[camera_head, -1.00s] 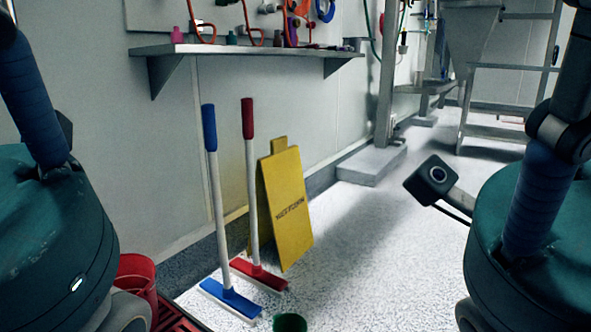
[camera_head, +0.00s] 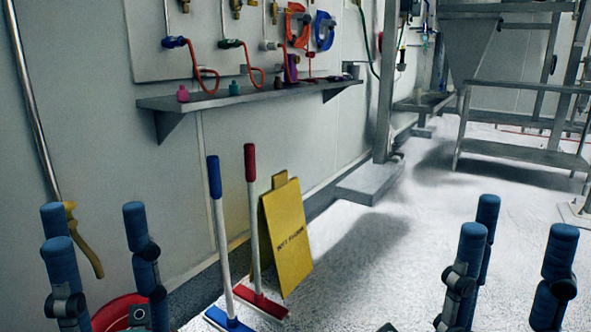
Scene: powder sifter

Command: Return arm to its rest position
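My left gripper (camera_head: 97,226) is at the lower left. Its blue-padded fingers point up and stand apart, with nothing between them. My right gripper (camera_head: 521,234) is at the lower right in much the same pose, fingers spread and empty. The palms and the arms behind both grippers are mostly cut off by the bottom edge. Neither gripper is seen touching anything.
A blue-handled squeegee (camera_head: 222,245), a red-handled one (camera_head: 254,215) and a yellow floor sign (camera_head: 285,240) stand by the wall. A red bucket (camera_head: 112,312) is behind my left fingers. A shelf (camera_head: 250,95) and metal frames stand behind.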

